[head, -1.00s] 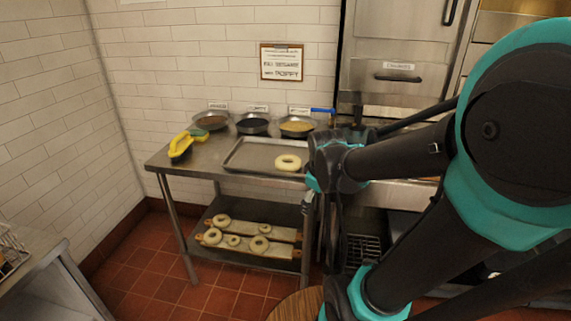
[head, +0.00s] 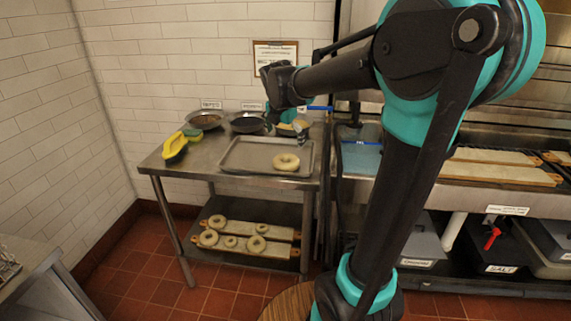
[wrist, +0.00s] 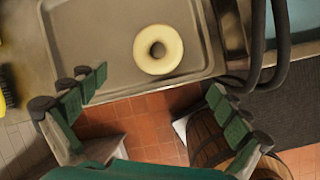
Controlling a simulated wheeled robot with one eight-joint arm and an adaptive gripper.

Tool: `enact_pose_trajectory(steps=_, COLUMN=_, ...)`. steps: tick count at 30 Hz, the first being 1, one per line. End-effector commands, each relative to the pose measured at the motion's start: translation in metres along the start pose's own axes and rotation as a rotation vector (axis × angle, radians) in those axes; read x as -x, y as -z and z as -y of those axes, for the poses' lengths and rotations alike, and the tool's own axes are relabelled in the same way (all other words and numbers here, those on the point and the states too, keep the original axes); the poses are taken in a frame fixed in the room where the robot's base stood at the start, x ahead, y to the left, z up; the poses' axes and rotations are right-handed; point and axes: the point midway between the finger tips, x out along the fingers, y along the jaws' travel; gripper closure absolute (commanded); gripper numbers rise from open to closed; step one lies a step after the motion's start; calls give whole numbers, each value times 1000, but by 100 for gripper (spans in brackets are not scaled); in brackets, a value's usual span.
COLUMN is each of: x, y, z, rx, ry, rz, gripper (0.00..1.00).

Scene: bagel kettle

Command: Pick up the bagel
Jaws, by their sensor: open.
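A pale, ring-shaped bagel (head: 286,168) lies flat on the right part of a grey metal tray (head: 240,168) on the steel table. In the wrist view the bagel (wrist: 158,67) lies on the tray near its edge, fully visible. My gripper (wrist: 158,90) is open and empty, with its two green-padded fingers wide apart. The bagel appears beyond the fingertips, between their two sides, and apart from both. In the head view my gripper hangs above the back right of the tray, partly hidden by my own arm.
Several bowls, including a dark one (head: 248,123), stand behind the tray. A yellow-handled brush (head: 175,147) lies left of it. More bagels lie on boards on the lower shelf (head: 222,251). A wooden barrel (wrist: 212,140) stands below.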

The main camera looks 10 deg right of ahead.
Motion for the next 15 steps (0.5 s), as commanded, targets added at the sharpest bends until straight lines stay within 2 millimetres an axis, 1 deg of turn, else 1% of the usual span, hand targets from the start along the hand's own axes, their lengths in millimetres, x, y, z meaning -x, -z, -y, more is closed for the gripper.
enact_pose_trajectory(steps=1, x=-11, y=0, z=0, rx=-2, ry=0, rz=0, gripper=0)
enact_pose_trajectory(steps=3, x=-25, y=-1, z=0, rx=-2, ry=0, rz=0, gripper=0)
enact_pose_trajectory(steps=9, x=-63, y=0, z=0, rx=-2, ry=0, rz=1, gripper=0)
enact_pose_trajectory(steps=12, x=-76, y=0, z=0, rx=-3, ry=0, rz=1, gripper=0)
enact_pose_trajectory(steps=15, x=-84, y=0, z=0, rx=-3, ry=0, rz=0, gripper=0)
